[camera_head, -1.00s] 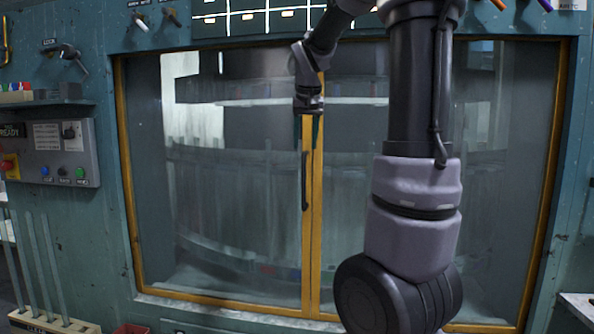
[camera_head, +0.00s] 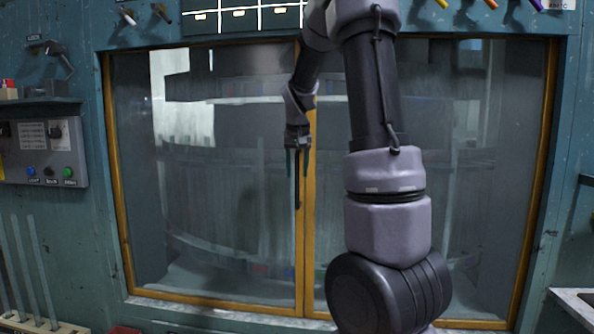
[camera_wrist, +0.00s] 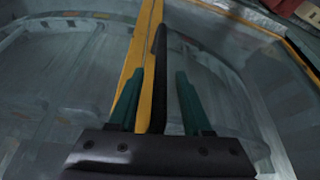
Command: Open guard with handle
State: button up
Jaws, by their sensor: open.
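The guard (camera_head: 225,190) is a pair of large glass panels in yellow frames, closed, with the frames meeting at the centre. A black vertical bar handle (camera_head: 297,190) is on the left panel's centre stile. It also shows in the wrist view as a dark bar (camera_wrist: 159,75). My gripper (camera_head: 297,172) is at the upper part of the handle, pointing down, with green fingers apart. In the wrist view, the open fingers (camera_wrist: 157,95) stand on either side of the handle, with a gap on its right. Contact cannot be told.
A control box (camera_head: 45,150) with buttons and a shelf (camera_head: 40,104) are on the wall at left. Glass tubes (camera_head: 30,265) stand in a rack at lower left. Coloured-handled levers (camera_head: 490,4) are above the right panel. A pale ledge (camera_head: 575,300) is at lower right.

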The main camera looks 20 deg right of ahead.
grip_shut()
dwell(1.4)
